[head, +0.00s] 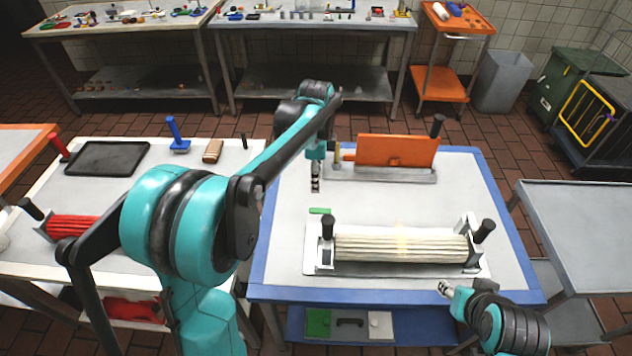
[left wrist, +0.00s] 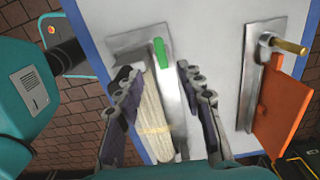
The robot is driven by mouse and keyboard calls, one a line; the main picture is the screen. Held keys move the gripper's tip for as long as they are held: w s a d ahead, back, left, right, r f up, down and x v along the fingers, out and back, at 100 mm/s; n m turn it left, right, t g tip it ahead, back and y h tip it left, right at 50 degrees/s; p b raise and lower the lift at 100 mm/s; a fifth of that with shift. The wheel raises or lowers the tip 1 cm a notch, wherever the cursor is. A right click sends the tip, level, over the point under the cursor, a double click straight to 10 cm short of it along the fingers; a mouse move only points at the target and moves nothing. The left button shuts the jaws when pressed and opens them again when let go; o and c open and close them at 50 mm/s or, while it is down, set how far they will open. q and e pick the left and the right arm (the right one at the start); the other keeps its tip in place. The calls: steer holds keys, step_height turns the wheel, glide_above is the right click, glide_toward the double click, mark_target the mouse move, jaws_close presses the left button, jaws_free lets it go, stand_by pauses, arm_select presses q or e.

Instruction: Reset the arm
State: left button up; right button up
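My left arm reaches across the middle of the head view. Its gripper (head: 315,180) hangs above the blue-edged table, left of the orange board. In the left wrist view its two fingers (left wrist: 157,78) are spread with nothing held between them. Beyond the fingers lie a cream ribbed block (left wrist: 155,120) and a small green piece (left wrist: 160,53). In the head view the ribbed block (head: 400,247) sits on a metal plate between black-handled ends, and the green piece (head: 320,211) is behind it. My right gripper (head: 443,288) is low at the table's front edge; its fingers are too small to judge.
An orange board (head: 395,150) stands upright on a metal base at the back of the blue-edged table (head: 470,205). Left is a white table with a black tray (head: 108,158) and a blue-handled tool (head: 178,140). A grey table (head: 580,215) stands at right.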

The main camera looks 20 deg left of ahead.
stand_by(0.4)
arm_select(q)
steer(key=s+d+n+t, duration=0.2)
steer(key=s+n+t, duration=0.5)
steer(key=s+n, duration=0.8)
steer(key=s+b, duration=0.1)
steer(key=s, duration=0.5)
steer(key=shift+f, duration=0.25)
steer(key=shift+w+d, duration=0.1)
